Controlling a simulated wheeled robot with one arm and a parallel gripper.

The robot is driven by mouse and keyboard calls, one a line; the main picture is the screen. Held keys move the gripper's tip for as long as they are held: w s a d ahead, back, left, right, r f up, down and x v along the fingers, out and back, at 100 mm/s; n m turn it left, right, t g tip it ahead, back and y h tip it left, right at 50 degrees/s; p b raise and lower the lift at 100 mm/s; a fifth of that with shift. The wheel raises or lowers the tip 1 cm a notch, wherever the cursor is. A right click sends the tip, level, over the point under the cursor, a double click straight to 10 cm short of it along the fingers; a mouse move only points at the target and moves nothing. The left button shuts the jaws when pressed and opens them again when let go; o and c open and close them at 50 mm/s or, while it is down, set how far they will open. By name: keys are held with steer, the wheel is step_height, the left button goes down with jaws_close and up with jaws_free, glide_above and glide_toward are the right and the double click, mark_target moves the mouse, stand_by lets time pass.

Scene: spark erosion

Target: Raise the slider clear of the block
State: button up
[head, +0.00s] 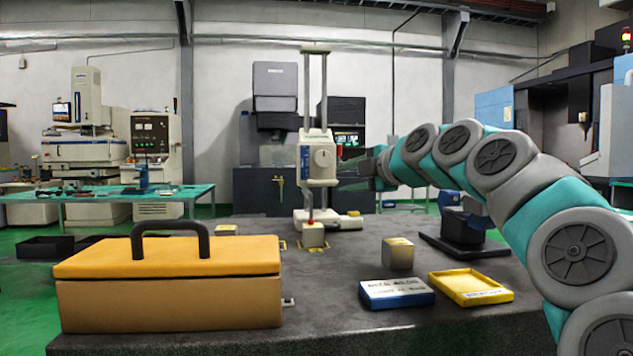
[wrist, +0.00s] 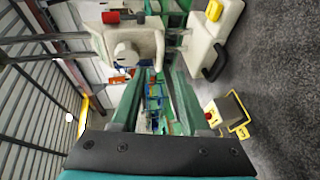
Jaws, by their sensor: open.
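The height gauge has two upright columns (head: 315,85) and a pale base (head: 345,220). Its pale slider (head: 318,158) with a round knob is on the columns; in the wrist view the slider (wrist: 130,42) is at the upper left. A red-tipped probe (head: 311,216) reaches down from it to the top of a small metal block (head: 313,236), touching or nearly so. The block (wrist: 232,112) also shows in the wrist view. My gripper (head: 368,168) is just right of the slider; in the wrist view its green fingers (wrist: 155,85) are apart, with nothing seen held.
An orange toolbox (head: 170,290) with a dark handle stands at the front left. Another block (head: 398,253), a blue-white box (head: 396,293), a yellow tray (head: 471,288) and a dark stand (head: 462,235) are on the right. Grey tabletop (head: 335,275) is bare in the middle.

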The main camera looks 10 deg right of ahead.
mark_target(327, 183)
steer(key=p+x, duration=0.1)
steer(key=x, duration=0.5)
steer(key=shift+w, duration=0.15)
steer(key=shift+w+a+f, duration=0.15)
steer(key=shift+w+a, duration=0.1)
steer(key=shift+w, duration=0.3)
steer(key=shift+c, duration=0.2)
jaws_close()
stand_by(0.8)
